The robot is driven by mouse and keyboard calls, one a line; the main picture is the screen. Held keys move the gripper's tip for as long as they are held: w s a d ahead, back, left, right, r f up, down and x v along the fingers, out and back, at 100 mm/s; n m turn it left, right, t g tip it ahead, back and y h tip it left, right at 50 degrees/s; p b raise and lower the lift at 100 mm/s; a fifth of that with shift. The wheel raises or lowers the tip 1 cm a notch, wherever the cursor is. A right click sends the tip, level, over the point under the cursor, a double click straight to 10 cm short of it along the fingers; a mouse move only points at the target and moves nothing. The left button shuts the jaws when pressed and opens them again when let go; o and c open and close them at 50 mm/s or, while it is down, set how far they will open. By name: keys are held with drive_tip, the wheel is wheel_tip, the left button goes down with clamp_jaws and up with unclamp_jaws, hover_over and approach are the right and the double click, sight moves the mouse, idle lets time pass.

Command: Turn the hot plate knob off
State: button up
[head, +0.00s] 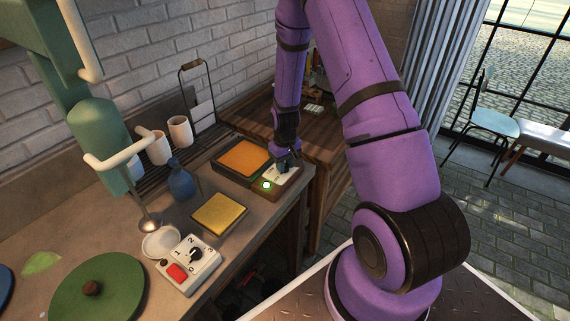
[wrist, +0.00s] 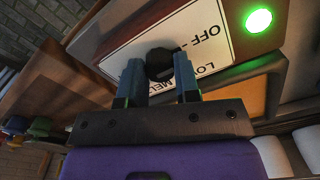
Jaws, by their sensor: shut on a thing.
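The hot plate (head: 222,168) stands on the counter, a dark wooden box with an orange heating surface (head: 241,156). Its white panel (head: 284,173) faces up at the right end, and a round light (head: 267,185) glows green. In the wrist view the panel (wrist: 205,20) shows "OFF" and part of "LOW" and "MEL", and the green light (wrist: 259,20) is lit. The black knob (wrist: 160,63) sits between the fingers of my gripper (wrist: 160,72). My gripper is shut on the knob. In the head view my gripper (head: 287,158) points down at the panel and hides the knob.
A yellow block (head: 219,213), a blue bottle (head: 181,180) and a numbered control box (head: 189,264) stand left of the hot plate. A green disc (head: 97,290) lies at the front left. The counter's right edge is close to the hot plate.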

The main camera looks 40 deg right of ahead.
drive_tip(key=o, duration=0.9)
wheel_tip(320, 180, up, 11)
drive_tip(key=shift+f, duration=0.1)
idle(0.4)
drive_tip(key=s+a+r+t, duration=0.1)
drive_tip(key=s+a+r, duration=0.2)
drive_tip(key=r, duration=0.4)
drive_tip(key=s+a+r+t, duration=0.1)
drive_tip(key=s+a+r, duration=0.15)
drive_tip(key=r, duration=0.55)
drive_tip(key=s+a+r+t, duration=0.1)
drive_tip(key=s+a+r, duration=0.15)
drive_tip(key=r, duration=0.45)
drive_tip(key=s+a+r, duration=0.1)
drive_tip(key=s+r, duration=0.2)
drive_tip(key=s, duration=0.3)
drive_tip(key=s+a+r+t, duration=0.1)
drive_tip(key=s+a+r, duration=0.1)
drive_tip(key=s, duration=0.4)
drive_tip(key=s+a+r+t, duration=0.1)
drive_tip(key=s+a+r, duration=0.1)
drive_tip(key=s+r, duration=0.3)
drive_tip(key=shift+s, duration=0.75)
